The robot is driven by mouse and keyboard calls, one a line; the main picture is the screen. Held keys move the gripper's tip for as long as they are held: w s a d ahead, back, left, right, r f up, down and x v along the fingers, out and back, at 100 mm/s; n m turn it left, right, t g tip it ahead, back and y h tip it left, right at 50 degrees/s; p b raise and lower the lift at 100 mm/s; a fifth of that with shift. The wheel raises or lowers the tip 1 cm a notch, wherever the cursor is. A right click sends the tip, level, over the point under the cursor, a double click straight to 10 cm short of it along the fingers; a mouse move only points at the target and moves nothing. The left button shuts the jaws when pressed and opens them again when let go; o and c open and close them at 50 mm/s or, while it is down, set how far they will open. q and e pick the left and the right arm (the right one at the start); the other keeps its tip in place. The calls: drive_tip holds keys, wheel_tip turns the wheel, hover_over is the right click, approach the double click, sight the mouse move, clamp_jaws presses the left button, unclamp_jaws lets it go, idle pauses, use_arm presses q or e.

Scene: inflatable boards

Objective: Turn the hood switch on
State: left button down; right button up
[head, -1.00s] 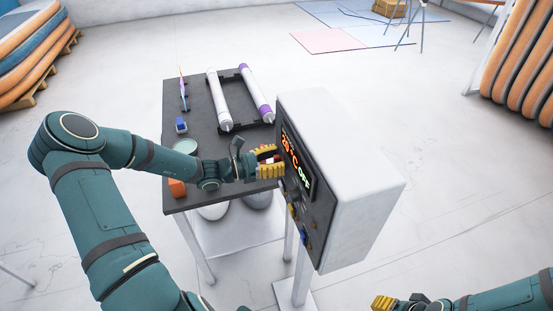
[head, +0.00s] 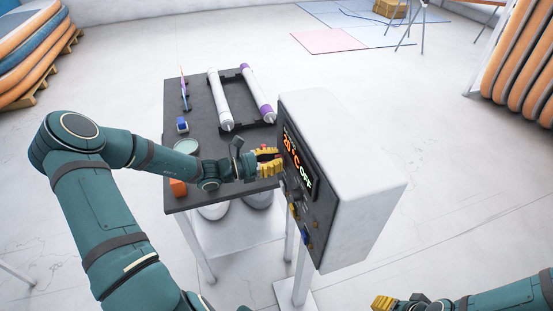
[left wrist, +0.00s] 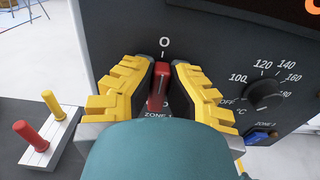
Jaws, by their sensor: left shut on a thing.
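The control box (head: 350,170) is a white block on a stand, with a dark front panel and a lit display (head: 297,160) that seems to read 20°C OFF. In the left wrist view a small red switch (left wrist: 160,82) sits on the dark panel, with a white O mark above it and a ZONE label below. My left gripper (head: 280,160) is at the panel, its yellow fingers (left wrist: 160,88) shut on the red switch from both sides. My right gripper (head: 382,302) shows only partly at the bottom edge.
A black dial (left wrist: 264,94) and a blue switch (left wrist: 261,136) are right of the red switch. The dark table (head: 200,95) beside the box holds white rollers (head: 219,100), an orange block (head: 178,187) and a round dish (head: 186,146). Open floor surrounds it.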

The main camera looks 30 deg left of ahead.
use_arm(q)
drive_tip(key=shift+d+r+m, duration=0.1)
drive_tip(key=shift+d+m, duration=0.05)
drive_tip(key=shift+m, duration=0.15)
drive_tip(key=shift+d+m, duration=0.15)
drive_tip(key=shift+m, duration=0.75)
drive_tip(key=m+b, duration=0.1)
drive_tip(key=m, duration=0.1)
drive_tip(key=shift+s+d+m, duration=0.1)
drive_tip(key=shift+m, duration=0.3)
drive_tip(key=shift+s+d+f+m+b, duration=0.1)
drive_tip(key=shift+f+m+b, duration=0.1)
drive_tip(key=shift+m+b, duration=1.95)
drive_tip(key=shift+s+d+f+m+b, duration=0.1)
drive_tip(key=shift+f+m+b, duration=0.1)
drive_tip(key=shift+m+b, duration=1.95)
drive_tip(key=shift+s+d+f+m+b, duration=0.1)
drive_tip(key=shift+f+m+b, duration=0.1)
drive_tip(key=shift+m+b, duration=1.9)
use_arm(e)
wheel_tip(320, 180, down, 14)
drive_tip(key=s, duration=0.1)
drive_tip(key=shift+s+a+f+g, duration=0.2)
drive_tip(key=shift+s+a+g, duration=0.15)
drive_tip(key=shift+s+g, duration=0.05)
